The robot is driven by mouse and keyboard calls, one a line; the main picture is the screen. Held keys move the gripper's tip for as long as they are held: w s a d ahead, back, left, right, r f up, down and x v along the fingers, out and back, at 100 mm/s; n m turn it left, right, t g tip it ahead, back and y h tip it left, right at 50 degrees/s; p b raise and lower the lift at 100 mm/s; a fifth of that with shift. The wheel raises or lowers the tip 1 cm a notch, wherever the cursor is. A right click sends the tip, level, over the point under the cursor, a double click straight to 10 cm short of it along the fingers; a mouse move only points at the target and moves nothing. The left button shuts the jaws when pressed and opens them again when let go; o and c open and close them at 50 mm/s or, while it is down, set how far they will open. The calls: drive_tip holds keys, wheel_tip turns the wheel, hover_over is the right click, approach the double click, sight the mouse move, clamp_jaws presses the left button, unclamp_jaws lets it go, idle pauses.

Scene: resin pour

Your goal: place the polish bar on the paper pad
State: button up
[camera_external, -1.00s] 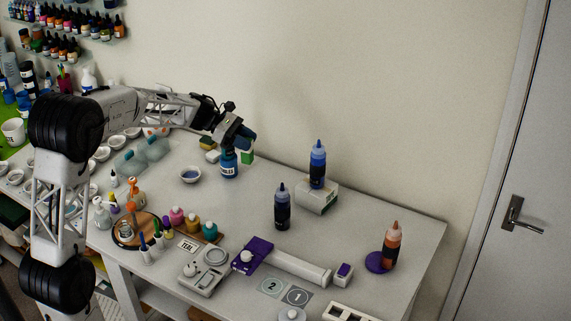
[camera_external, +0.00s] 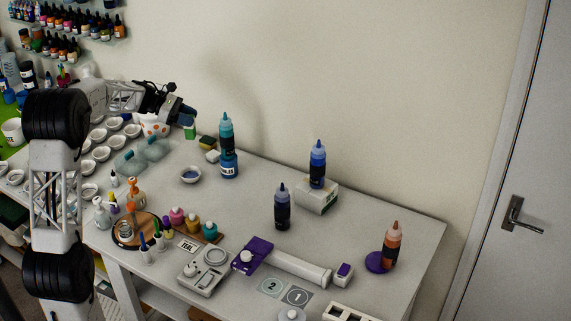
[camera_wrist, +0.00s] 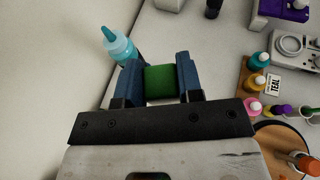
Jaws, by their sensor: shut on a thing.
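The polish bar appears to be the green block (camera_wrist: 160,84) between my blue fingers in the wrist view. My gripper (camera_wrist: 160,75) is shut on it. In the external view my gripper (camera_external: 187,122) is raised toward the back left of the table, with the green block (camera_external: 190,132) just below its fingers. I cannot clearly pick out the paper pad; a small white block (camera_external: 212,156) lies on the table near a yellow and dark sponge (camera_external: 207,143), but I cannot tell whether it is the pad.
A small bowl (camera_external: 190,174) and several white cups are nearby.

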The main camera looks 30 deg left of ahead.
wheel_tip(320, 180, down, 13)
drive_tip(key=shift+d, duration=0.15)
drive_tip(key=shift+w, duration=0.1)
drive_tip(key=w+a+f, duration=0.1)
drive_tip(key=w+a, duration=0.2)
drive_tip(key=w, duration=1.1)
drive_tip(key=shift+w+a+f, duration=0.2)
drive_tip(key=shift+w+a, duration=0.05)
drive_tip(key=shift+a, duration=0.15)
drive_tip(key=shift+w+a+f, duration=0.1)
drive_tip(key=shift+w+f, duration=0.1)
drive_tip(key=shift+f, duration=0.7)
drive_tip(key=shift+w+f, duration=0.2)
drive_tip(key=shift+f, duration=0.7)
drive_tip(key=shift+f, duration=0.1)
